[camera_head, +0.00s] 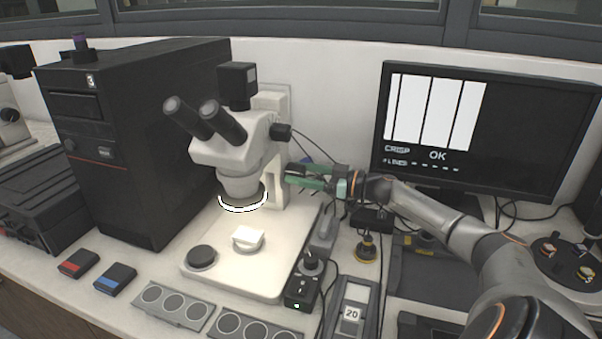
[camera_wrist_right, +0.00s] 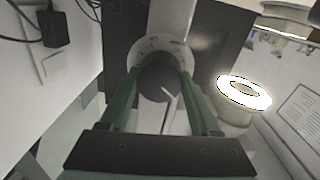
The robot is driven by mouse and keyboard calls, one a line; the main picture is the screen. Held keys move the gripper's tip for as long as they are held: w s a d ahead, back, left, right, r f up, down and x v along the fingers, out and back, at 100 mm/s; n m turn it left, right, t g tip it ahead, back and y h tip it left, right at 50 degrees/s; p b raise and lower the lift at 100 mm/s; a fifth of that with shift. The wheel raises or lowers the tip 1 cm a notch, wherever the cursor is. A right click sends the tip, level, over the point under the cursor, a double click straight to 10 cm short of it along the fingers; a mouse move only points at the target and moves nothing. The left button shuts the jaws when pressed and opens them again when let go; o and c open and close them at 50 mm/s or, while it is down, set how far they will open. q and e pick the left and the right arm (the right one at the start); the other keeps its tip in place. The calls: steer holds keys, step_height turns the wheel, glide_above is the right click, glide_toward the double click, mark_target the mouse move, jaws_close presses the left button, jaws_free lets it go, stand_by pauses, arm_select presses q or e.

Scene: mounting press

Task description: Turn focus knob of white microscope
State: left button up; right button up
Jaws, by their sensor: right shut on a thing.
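The white microscope (camera_head: 232,155) stands on its pale base, with two black eyepieces and a lit ring under its head. Its dark round focus knob (camera_wrist_right: 158,82) shows in the right wrist view with a pale line on its face. My right gripper (camera_head: 293,175) reaches in from the right beside the microscope's column. Its green fingers lie on both sides of the knob and are shut on it. In the head view the fingers mostly hide this knob. My left gripper is not in view.
A black computer tower (camera_head: 140,140) stands left of the microscope. A monitor (camera_head: 490,130) showing "OK" stands behind my right arm. A black control box (camera_head: 302,291), cables and sample trays (camera_head: 173,305) crowd the front of the bench.

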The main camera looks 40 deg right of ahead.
steer(key=o, duration=1.4)
steer(key=shift+c, duration=0.2)
